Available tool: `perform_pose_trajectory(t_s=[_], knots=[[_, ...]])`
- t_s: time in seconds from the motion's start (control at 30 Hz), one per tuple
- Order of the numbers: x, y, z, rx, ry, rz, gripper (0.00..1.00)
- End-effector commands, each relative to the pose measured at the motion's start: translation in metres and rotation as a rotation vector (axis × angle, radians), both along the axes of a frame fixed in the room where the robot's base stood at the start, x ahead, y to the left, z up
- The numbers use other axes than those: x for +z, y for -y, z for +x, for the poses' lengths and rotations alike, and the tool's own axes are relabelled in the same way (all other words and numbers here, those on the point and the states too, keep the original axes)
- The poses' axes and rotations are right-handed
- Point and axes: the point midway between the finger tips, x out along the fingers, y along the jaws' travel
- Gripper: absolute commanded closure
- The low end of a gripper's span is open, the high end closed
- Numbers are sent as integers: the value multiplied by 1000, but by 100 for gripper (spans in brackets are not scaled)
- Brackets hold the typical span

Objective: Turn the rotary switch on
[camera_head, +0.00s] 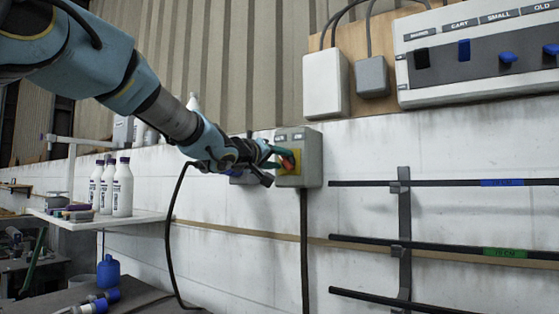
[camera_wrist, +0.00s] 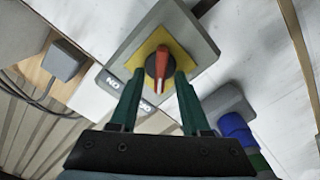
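The rotary switch is a grey box (camera_head: 311,147) on the white wall, with a yellow plate and a red knob (camera_head: 289,160). In the wrist view, the red knob (camera_wrist: 157,66) sits on the yellow plate (camera_wrist: 182,54), its grip running roughly up and down the picture. My gripper (camera_head: 279,157) is at the front of the switch. In the wrist view, its two green fingers (camera_wrist: 160,76) stand on either side of the knob, with narrow gaps seeming to show beside it. The fingers partly cover the box; "NO" and more lettering show on its near edge.
A cable (camera_head: 304,250) runs down below the switch. Black rails (camera_head: 450,246) on a bracket stand out from the wall at right. A labelled switch panel (camera_head: 480,62) and two smaller boxes are above. A shelf (camera_head: 95,217) with white bottles is at left.

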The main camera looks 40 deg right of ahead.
Motion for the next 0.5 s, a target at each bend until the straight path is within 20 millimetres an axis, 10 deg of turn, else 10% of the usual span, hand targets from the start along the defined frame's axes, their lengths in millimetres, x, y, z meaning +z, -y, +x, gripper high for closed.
perform_pose_trajectory(t_s=[0.5], knots=[[0,0,0,0,0,0,100]])
